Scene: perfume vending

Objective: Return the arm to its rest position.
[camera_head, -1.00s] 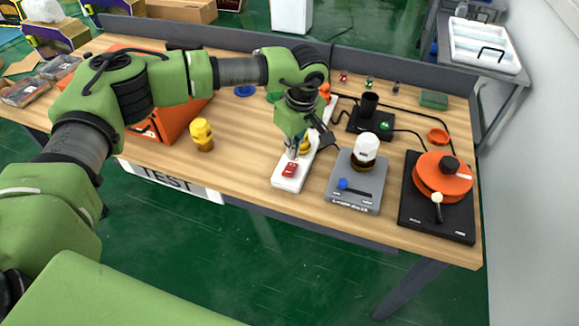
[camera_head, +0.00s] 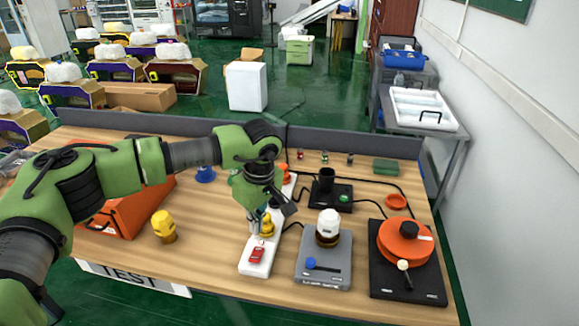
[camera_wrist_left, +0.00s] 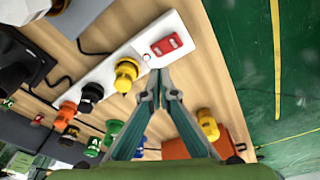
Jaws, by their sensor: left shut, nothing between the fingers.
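My left arm reaches in from the left over the table. Its left gripper (camera_head: 255,230) is shut and empty, pointing down just above the white power strip (camera_head: 251,268), behind the red switch (camera_head: 257,254). In the left wrist view, the closed fingertips (camera_wrist_left: 160,90) lie beside the strip's edge, near the red switch (camera_wrist_left: 167,45) and a yellow plug (camera_wrist_left: 126,74). Whether they touch the strip cannot be told. The right gripper is not in view.
A yellow plug-like piece (camera_head: 163,226) and an orange box (camera_head: 128,212) stand left of the gripper. A grey device with a white-topped bottle (camera_head: 328,226) stands close right. Beyond is an orange round device (camera_head: 405,243). Cables cross the table's right half.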

